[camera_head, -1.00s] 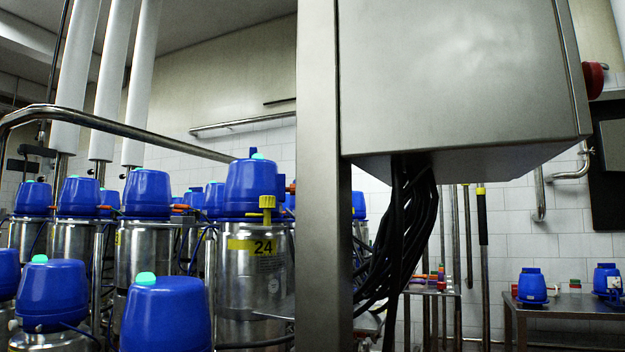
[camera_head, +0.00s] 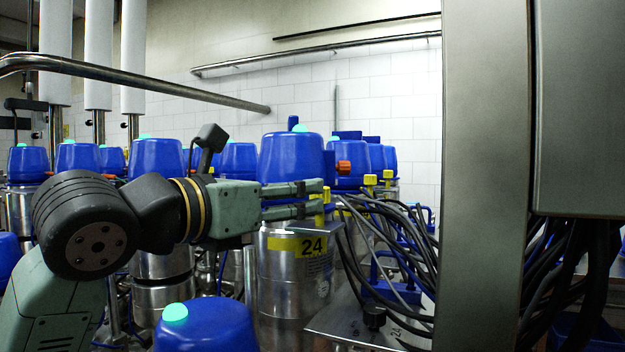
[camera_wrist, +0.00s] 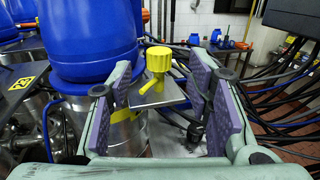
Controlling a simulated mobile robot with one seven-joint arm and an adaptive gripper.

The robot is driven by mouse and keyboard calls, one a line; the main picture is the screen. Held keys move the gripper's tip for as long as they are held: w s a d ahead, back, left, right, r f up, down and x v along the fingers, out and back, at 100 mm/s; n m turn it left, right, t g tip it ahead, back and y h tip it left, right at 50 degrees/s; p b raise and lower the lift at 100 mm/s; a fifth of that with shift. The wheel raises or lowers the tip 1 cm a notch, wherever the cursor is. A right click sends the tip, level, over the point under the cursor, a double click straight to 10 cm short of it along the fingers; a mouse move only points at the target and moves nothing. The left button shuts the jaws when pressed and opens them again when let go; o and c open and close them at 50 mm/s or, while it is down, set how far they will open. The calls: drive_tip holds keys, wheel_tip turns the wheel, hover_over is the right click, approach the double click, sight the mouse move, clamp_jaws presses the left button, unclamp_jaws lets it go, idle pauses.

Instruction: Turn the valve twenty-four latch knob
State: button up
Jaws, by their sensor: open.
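Valve twenty-four has a blue cap (camera_head: 291,157) on a steel body with a yellow "24" label (camera_head: 313,246). The cap also fills the upper left of the wrist view (camera_wrist: 92,40). Its yellow latch knob (camera_wrist: 158,62) has a ribbed head on a short stem, with a flat arm. In the head view the knob (camera_head: 327,194) is mostly hidden by my fingers. My gripper (camera_head: 321,198) is open and level, its fingers pointing right beside the valve. In the wrist view the knob appears between the two purple-padded fingers, with clear gaps on both sides.
Black cables (camera_head: 385,245) hang just right of the valve. A steel post (camera_head: 480,175) and cabinet (camera_head: 580,110) stand farther right. Another blue-capped valve (camera_head: 205,328) is close in front, and more valves stand behind. A grey plate (camera_wrist: 162,95) lies below the knob.

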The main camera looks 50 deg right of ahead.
drive_tip(key=d+p, duration=0.1)
drive_tip(key=d, duration=0.4)
drive_tip(key=shift+w+d+p, duration=0.1)
drive_tip(key=shift+d+p, duration=0.2)
drive_tip(key=shift+c, duration=0.3)
clamp_jaws()
